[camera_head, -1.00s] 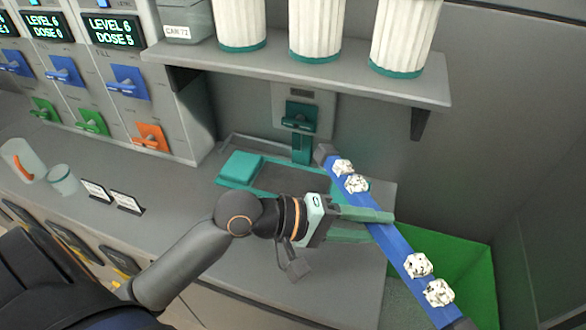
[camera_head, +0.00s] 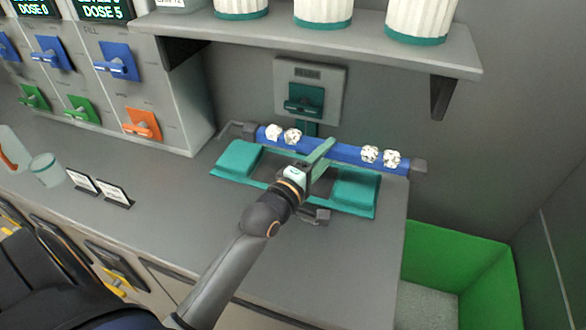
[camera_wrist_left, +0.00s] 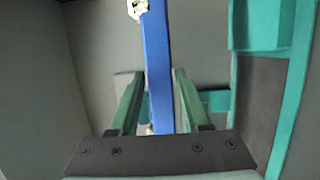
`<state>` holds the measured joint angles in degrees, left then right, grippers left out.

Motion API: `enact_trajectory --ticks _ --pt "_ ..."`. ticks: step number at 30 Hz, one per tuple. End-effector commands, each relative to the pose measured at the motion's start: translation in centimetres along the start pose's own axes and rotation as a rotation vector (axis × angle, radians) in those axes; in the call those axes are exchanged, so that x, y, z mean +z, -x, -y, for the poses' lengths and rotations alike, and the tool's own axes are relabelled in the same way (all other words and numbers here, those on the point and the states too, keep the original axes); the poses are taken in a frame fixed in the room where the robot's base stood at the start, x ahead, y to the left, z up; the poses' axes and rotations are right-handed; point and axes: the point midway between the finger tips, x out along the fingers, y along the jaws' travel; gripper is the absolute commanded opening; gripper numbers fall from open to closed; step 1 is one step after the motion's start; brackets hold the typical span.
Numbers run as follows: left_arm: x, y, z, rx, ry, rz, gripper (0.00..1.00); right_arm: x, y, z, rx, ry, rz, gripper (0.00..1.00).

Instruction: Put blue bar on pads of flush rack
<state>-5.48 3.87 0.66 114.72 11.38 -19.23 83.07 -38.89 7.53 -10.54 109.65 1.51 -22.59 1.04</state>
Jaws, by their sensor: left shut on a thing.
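The blue bar (camera_head: 335,151) has dark end caps and two pairs of white speckled lumps. In the left wrist view the bar (camera_wrist_left: 157,70) passes between the fingers. The flush rack has a teal left pad (camera_head: 238,160) and a teal right pad (camera_head: 357,190). The bar appears behind and above the pads; I cannot tell whether it touches anything. My right gripper is not in view.
A teal lever on a wall plate (camera_head: 310,75) is behind the bar. A grey shelf (camera_head: 400,48) with white ribbed containers overhangs the back. A green bin (camera_head: 470,255) stands right of the counter. Two small label cards and a cup (camera_head: 46,168) stand at left.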

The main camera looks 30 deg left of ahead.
Motion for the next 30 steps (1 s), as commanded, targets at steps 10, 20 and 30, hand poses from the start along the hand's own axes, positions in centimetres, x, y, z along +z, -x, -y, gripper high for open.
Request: enact_trajectory --ticks 10,20,30 --pt "-7.0 -1.7 3.7 0.001 -0.006 0.001 0.00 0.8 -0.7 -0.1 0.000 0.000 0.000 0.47" --pt "-10.3 -2.5 7.7 0.007 0.000 0.002 0.00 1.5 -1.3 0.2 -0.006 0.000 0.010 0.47" --pt "-10.9 -2.6 11.3 0.006 0.003 0.002 0.00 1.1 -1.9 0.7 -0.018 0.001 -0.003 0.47"
